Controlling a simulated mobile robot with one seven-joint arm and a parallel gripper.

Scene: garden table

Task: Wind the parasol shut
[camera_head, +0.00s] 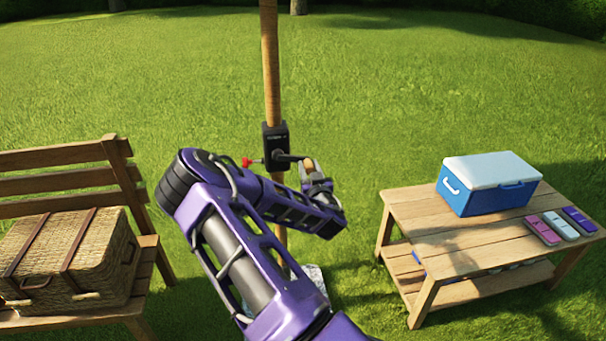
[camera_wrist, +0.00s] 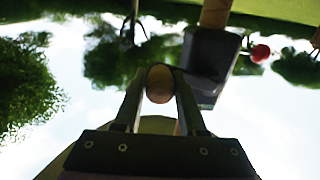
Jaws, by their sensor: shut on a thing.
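The parasol's wooden pole (camera_head: 270,60) stands upright in the middle of the head view. A black crank housing (camera_head: 274,139) is fixed on it, with a red knob (camera_head: 246,162) on its left side. A crank arm runs to the right from the housing to a tan handle knob (camera_head: 308,165). My gripper (camera_head: 312,174) is at that knob. In the wrist view my gripper (camera_wrist: 159,88) is shut on the round handle knob (camera_wrist: 159,77), with a finger on each side. The housing (camera_wrist: 207,60) and red knob (camera_wrist: 260,53) also show there. The canopy is mostly out of view.
A wooden bench (camera_head: 60,183) with a wicker hamper (camera_head: 75,250) stands at the left. A wooden table (camera_head: 440,222) at the right bears a blue and white cooler (camera_head: 488,185) and several small coloured packs (camera_head: 560,226). Open grass lies behind the pole.

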